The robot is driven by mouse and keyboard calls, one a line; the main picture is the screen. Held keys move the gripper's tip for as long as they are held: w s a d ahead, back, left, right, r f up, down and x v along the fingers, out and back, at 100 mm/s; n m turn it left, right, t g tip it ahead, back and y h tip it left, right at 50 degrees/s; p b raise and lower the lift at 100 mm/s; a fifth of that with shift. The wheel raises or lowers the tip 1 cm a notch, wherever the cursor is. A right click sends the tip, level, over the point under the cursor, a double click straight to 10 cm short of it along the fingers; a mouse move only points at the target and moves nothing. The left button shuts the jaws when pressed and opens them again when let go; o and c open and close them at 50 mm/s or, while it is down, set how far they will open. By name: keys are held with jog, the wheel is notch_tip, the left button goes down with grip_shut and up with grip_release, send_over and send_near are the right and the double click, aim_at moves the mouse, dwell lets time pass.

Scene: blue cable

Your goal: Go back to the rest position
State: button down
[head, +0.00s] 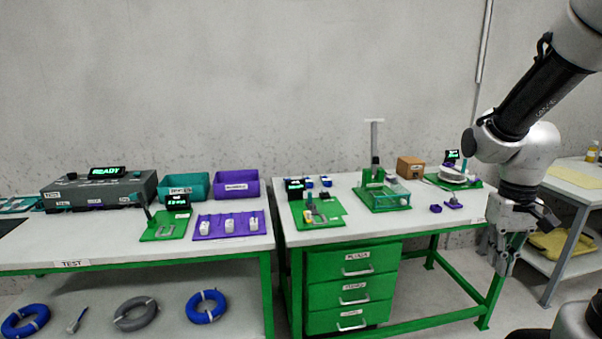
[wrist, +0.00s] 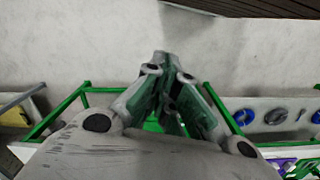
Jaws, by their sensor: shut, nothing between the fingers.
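My gripper (head: 504,268) hangs at the right of the head view, pointing down in front of the right end of the green-framed bench (head: 440,232). It is shut and holds nothing. In the wrist view the gripper (wrist: 168,62) fills the middle, its fingers together against the grey wall. The upper arm comes in from the top right corner of the head view. A blue cable coil (head: 206,306) lies on the shelf under the left bench, with another blue coil (head: 25,320) at the far left.
The left bench (head: 75,257) carries a tester box (head: 98,190), a teal bin (head: 184,186) and a purple bin (head: 237,184). Green fixtures (head: 318,215) stand on the right bench above green drawers (head: 353,290). A side table (head: 575,180) stands behind my arm. Floor shows between the benches.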

jog(key=s+a+r+n+t, duration=0.1)
jog(key=s+a+r+t, duration=0.3)
jog(key=s+r, duration=0.4)
notch_tip(320, 180, up, 4)
jog(key=shift+s+f+t, duration=0.1)
jog(key=shift+s+t, duration=0.05)
jog(key=shift+t, duration=0.35)
